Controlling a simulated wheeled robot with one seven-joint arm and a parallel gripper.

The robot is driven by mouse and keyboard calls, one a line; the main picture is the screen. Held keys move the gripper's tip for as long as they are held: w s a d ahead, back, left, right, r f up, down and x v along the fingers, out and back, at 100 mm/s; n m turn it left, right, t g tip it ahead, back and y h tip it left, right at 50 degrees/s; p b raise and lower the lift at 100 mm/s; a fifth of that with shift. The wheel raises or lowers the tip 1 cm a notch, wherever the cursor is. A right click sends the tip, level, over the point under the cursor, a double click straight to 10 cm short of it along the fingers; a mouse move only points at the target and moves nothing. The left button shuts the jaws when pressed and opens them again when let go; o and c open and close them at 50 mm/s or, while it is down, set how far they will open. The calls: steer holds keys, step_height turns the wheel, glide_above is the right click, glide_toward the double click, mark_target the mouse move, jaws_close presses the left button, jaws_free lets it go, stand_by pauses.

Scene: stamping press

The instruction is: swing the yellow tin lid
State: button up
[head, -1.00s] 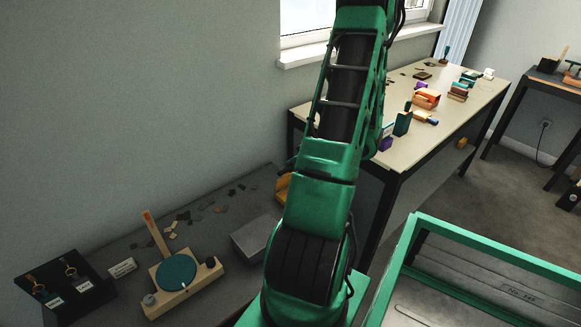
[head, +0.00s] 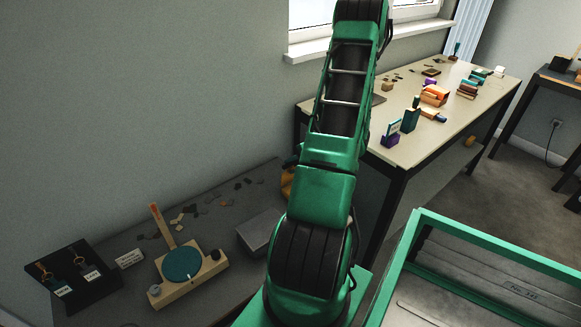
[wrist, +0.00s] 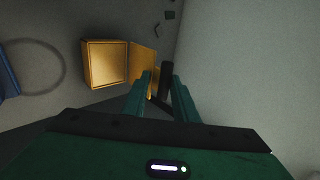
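The yellow tin (wrist: 106,64) stands open in the wrist view, left of my fingers, its inside facing the camera. Its lid (wrist: 143,60) is swung up along the tin's right side. My gripper (wrist: 163,76) is open; its left finger overlaps the lid's lower right part in the picture. I cannot tell whether it touches. A dark upright shape shows between the fingers; I cannot tell what it is. In the head view the tin (head: 287,184) is mostly hidden behind my green arm.
A grey box (head: 259,232), a wooden fixture with a teal disc (head: 182,265) and a black key board (head: 75,278) share the dark bench. Small dark scraps (head: 213,206) lie near the wall. A pale wall closes the wrist view's right side.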

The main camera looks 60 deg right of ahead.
steer(key=shift+w+r, duration=0.1)
steer(key=shift+w, duration=0.05)
steer(key=shift+w+d, duration=0.2)
steer(key=shift+w, duration=0.35)
steer(key=shift+w+d+f, duration=0.1)
steer(key=shift+f, duration=0.2)
steer(key=o, duration=1.1)
steer(key=shift+w, duration=0.1)
